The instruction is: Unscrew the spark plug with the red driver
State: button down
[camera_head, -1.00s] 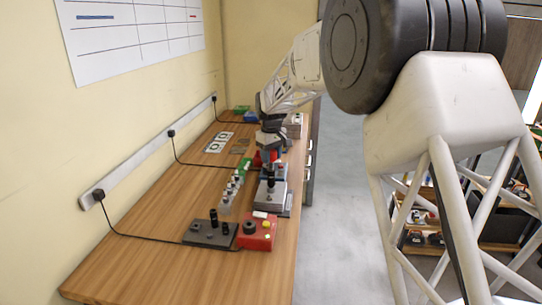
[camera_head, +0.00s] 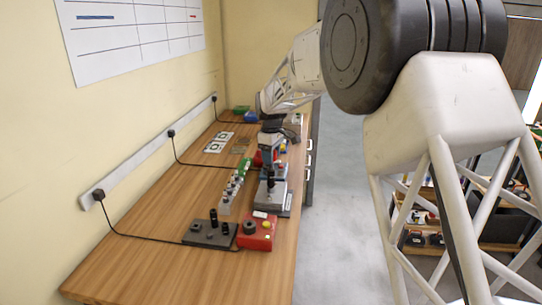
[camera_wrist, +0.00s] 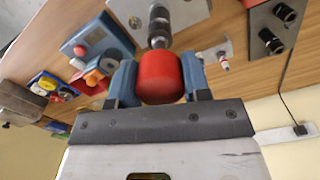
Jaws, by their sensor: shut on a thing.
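My gripper (camera_wrist: 158,84) is shut on the red driver (camera_wrist: 160,77), its blue fingers on either side of the round red handle in the wrist view. The driver's dark shaft (camera_wrist: 158,27) points away from the gripper over a grey plate (camera_wrist: 187,12). What its tip touches is out of that view, and I cannot make out a spark plug there. In the head view my gripper (camera_head: 271,145) is small, above the bench behind a grey block fixture (camera_head: 272,194), and the driver is mostly hidden.
A rack of small parts (camera_head: 231,190) stands left of the grey block. A red box (camera_head: 257,232) and a dark plate with black cylinders (camera_head: 205,236) are nearer. A blue box (camera_wrist: 88,38) shows in the wrist view. The bench's near left (camera_head: 130,265) is clear.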

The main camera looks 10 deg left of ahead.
jog(key=shift+f+n, duration=0.15)
jog(key=shift+n, duration=1.65)
jog(key=n, duration=0.2)
jog(key=shift+f+n, duration=0.1)
jog(key=shift+n, duration=0.2)
jog(key=shift+s+f+n, duration=0.1)
jog(key=shift+n, duration=2.5)
